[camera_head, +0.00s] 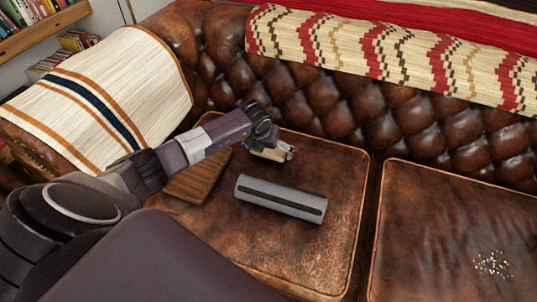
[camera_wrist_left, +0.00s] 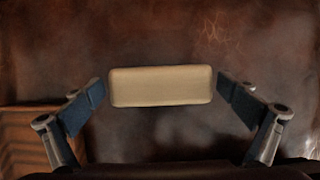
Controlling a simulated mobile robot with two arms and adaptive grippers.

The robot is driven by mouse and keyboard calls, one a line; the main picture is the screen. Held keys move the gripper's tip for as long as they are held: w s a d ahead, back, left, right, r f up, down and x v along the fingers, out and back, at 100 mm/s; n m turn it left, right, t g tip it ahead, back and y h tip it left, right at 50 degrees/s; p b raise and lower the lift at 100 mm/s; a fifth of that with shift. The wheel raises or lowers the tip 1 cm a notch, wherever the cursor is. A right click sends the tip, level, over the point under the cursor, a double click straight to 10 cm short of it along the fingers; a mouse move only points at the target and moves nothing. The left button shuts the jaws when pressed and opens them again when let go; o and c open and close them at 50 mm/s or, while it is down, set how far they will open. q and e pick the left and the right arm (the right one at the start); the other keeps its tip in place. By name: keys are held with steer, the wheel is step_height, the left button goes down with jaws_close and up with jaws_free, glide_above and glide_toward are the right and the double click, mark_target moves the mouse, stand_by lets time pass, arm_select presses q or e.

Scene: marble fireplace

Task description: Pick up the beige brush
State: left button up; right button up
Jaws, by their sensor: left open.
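The beige brush (camera_wrist_left: 160,86) shows in the left wrist view as a rounded beige block, centred between the two fingers of my open left gripper (camera_wrist_left: 165,95). A narrow gap shows at each end of the block, with the right finger very close to it. In the head view, my left arm reaches in from the left. The left gripper (camera_head: 277,150) is over the left sofa cushion, with the beige brush (camera_head: 268,155) partly hidden beneath it. I cannot tell how high the fingers are above the cushion. My right gripper is not in view.
A brown slatted wooden board (camera_head: 198,180) lies to the left. The tufted backrest (camera_head: 340,110) rises behind. Small specks (camera_head: 492,264) lie on the right cushion (camera_head: 450,220).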

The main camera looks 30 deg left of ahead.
arm_select(q)
steer(key=shift+c, duration=0.6)
steer(key=c, duration=0.9)
steer(key=shift+r, duration=0.15)
steer(key=shift+r, duration=0.25)
step_height(320, 180, up, 19)
steer(key=p, duration=0.3)
steer(key=shift+r, duration=0.15)
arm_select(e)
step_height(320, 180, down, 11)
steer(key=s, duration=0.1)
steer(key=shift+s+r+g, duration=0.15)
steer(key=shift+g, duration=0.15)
